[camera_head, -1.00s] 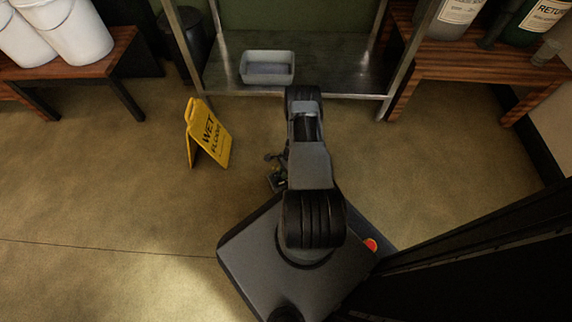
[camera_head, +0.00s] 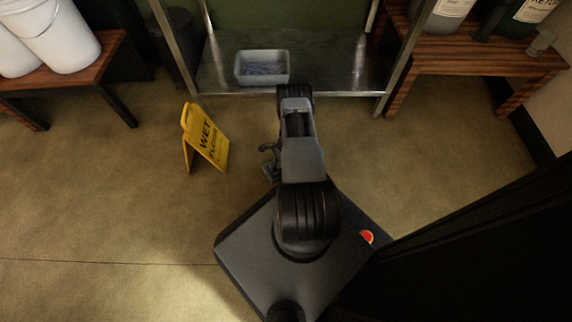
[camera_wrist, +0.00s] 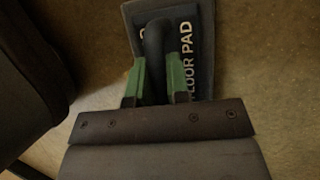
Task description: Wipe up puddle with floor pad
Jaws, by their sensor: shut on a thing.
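The floor pad (camera_wrist: 205,45) is a dark grey block with "FLOOR PAD" lettering and a black loop handle (camera_wrist: 154,50), seen in the wrist view. My gripper (camera_wrist: 156,80) has green fingers on both sides of that handle and is shut on it. The pad is over or on the tan floor; I cannot tell whether it touches. In the head view my arm covers most of the gripper and pad, and only a small part shows left of the arm. I cannot make out a puddle in either view.
A yellow wet floor sign (camera_head: 205,140) stands left of my arm. A metal shelf (camera_head: 330,75) ahead holds a grey tub (camera_head: 262,68). Wooden benches stand at the left (camera_head: 70,75) and right (camera_head: 480,62). Open floor lies at left and right.

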